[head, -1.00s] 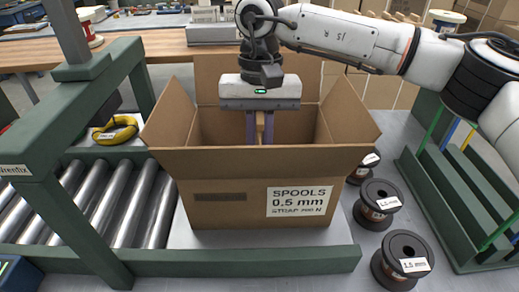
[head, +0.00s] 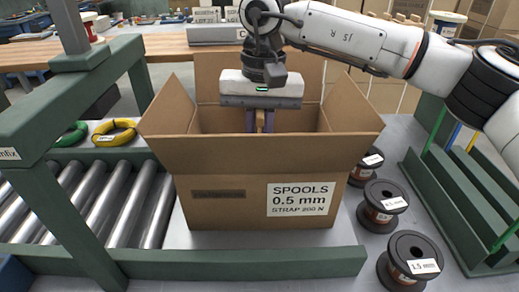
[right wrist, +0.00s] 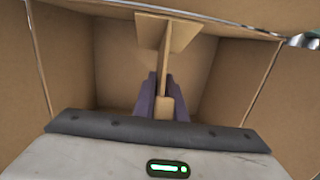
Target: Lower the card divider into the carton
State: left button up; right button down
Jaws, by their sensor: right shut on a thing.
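The open brown carton (head: 250,202), labelled "SPOOLS 0.5 mm", stands upright in the middle of the head view with its flaps spread outward. My right gripper (head: 260,123) points down into its mouth, the fingertips hidden behind the front flap. In the right wrist view the purple fingers (right wrist: 165,98) are shut on the card divider (right wrist: 167,34), a brown piece of crossed panels. The divider is inside the carton's walls in that view; its lower edge and any contact with the floor cannot be told. My left gripper is not in view.
Black spools (head: 382,206) stand close to the carton's right side. A green rack (head: 455,210) is at far right. A roller conveyor (head: 105,205) and green frame (head: 75,165) are on the left, with a yellow coil (head: 114,132) behind. A green rail (head: 220,262) runs in front.

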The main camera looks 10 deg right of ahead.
jog(key=shift+g, duration=0.6)
jog(key=f, duration=0.2)
jog(key=s+f, duration=0.1)
jog(key=f, duration=0.1)
jog(key=s+f, duration=0.1)
jog(key=f, duration=0.1)
jog(key=shift+d+f, duration=0.1)
jog(key=shift+f, duration=0.2)
jog(key=c, duration=1.7)
grip_release()
jog(key=shift+w, duration=0.1)
jog(key=shift+r, duration=0.4)
jog(key=shift+t, duration=0.5)
jog(key=r, duration=0.5)
jog(key=w+r, duration=0.1)
jog(key=r, duration=0.4)
jog(key=w+r, duration=0.1)
jog(key=r, duration=0.4)
jog(key=shift+w+d+r+p, duration=0.1)
jog(key=shift+r+p, duration=0.2)
jog(key=shift+p, duration=0.05)
jog(key=shift+r, duration=0.1)
